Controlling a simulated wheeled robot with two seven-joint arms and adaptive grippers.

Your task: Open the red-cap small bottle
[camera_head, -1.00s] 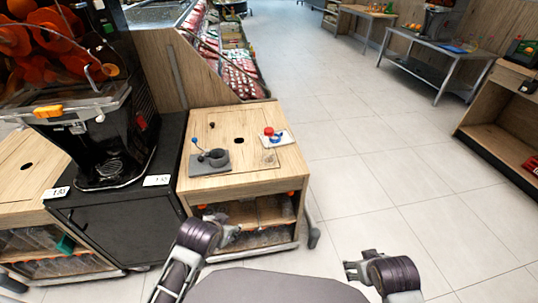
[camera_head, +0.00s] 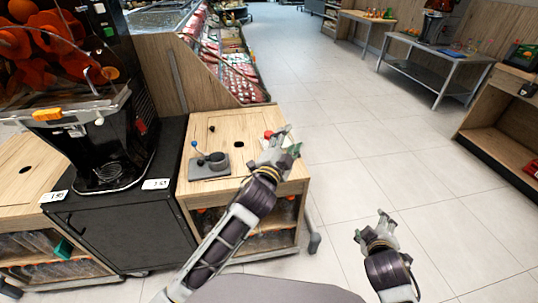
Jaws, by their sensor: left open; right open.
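The red cap (camera_head: 268,134) of the small bottle shows at the back right of the wooden cart top, just left of my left gripper. The rest of the bottle is hidden behind the gripper. My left gripper (camera_head: 287,141) is open and reaches over the right part of the cart top. I cannot tell whether it touches the bottle. My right gripper (camera_head: 371,225) is open and empty, over the floor to the right of the cart.
A grey holder (camera_head: 211,164) with a blue-knobbed lever stands on the left of the wooden cart (camera_head: 228,190). A black juicer (camera_head: 105,150) stands on a black cabinet (camera_head: 125,222) to the left.

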